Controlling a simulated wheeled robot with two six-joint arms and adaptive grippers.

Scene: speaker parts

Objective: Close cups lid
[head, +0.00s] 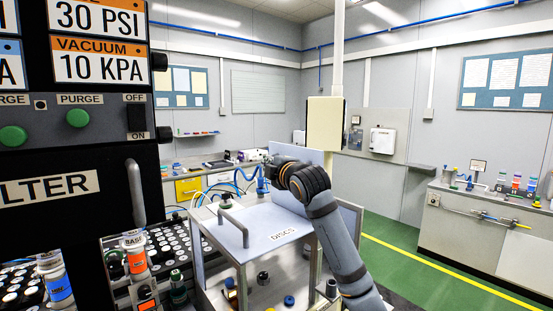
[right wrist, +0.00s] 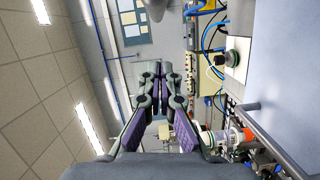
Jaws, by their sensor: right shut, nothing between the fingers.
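A box with a flat pale lid (head: 245,232) marked "DISCS" stands at the lower middle of the head view; this lid lies shut and has a grey bar handle (head: 234,228). Behind my right wrist a pale upright panel (head: 318,160) shows, which looks like a raised lid. My arm covers part of it, and no "CUPS" label can be read. My right gripper (head: 268,168) is beside this panel, its fingers mostly hidden by the wrist. In the right wrist view the gripper (right wrist: 160,72) is shut and empty. My left gripper is not in view.
Bottles, including an orange-labelled one (head: 136,262), stand by a rack of round parts (head: 120,250). A side bench (head: 490,235) stands at the right beyond open green floor (head: 410,270).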

